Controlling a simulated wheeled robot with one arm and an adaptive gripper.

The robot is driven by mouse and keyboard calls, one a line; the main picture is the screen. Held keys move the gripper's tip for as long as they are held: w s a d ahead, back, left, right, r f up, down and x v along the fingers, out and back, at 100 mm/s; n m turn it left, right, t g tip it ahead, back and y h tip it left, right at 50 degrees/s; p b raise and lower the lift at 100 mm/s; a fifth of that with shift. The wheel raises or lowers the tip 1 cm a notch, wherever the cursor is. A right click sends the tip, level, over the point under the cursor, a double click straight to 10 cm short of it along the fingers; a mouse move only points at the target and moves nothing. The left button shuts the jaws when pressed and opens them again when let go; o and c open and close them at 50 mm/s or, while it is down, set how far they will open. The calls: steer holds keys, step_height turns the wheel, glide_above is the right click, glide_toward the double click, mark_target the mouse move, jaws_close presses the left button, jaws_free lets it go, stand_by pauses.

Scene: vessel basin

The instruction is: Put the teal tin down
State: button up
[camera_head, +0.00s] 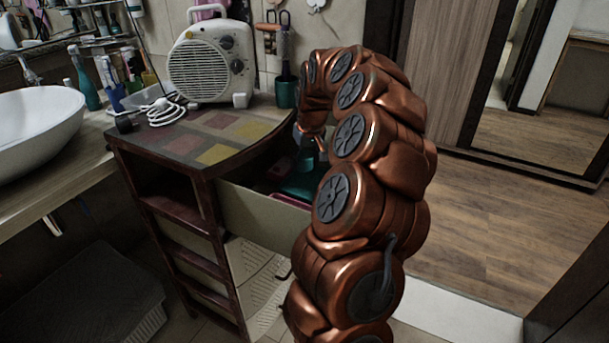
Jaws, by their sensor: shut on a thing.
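My gripper (311,150) hangs down from the arched copper arm over the open drawer (262,214) of the dark wooden cabinet. It is shut, and its fingers are small and partly hidden by my arm. A teal thing (300,187), which I take for the teal tin, shows right below the gripper, inside the drawer's outline. Its right side is hidden behind my arm. I cannot tell whether it touches the drawer's bottom.
A white fan heater (211,62) with a coiled white cable (163,111) stands on the tiled cabinet top (190,145). A teal cup (287,93) with tools stands behind. A white basin (40,122) is left. Wooden floor (480,220) lies clear at right.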

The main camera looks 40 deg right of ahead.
mark_target(305, 184)
steer(key=shift+f, duration=2.7)
steer(key=shift+f, duration=0.15)
steer(key=o, duration=1.3)
steer(key=shift+c, duration=0.2)
steer(key=v, duration=1.2)
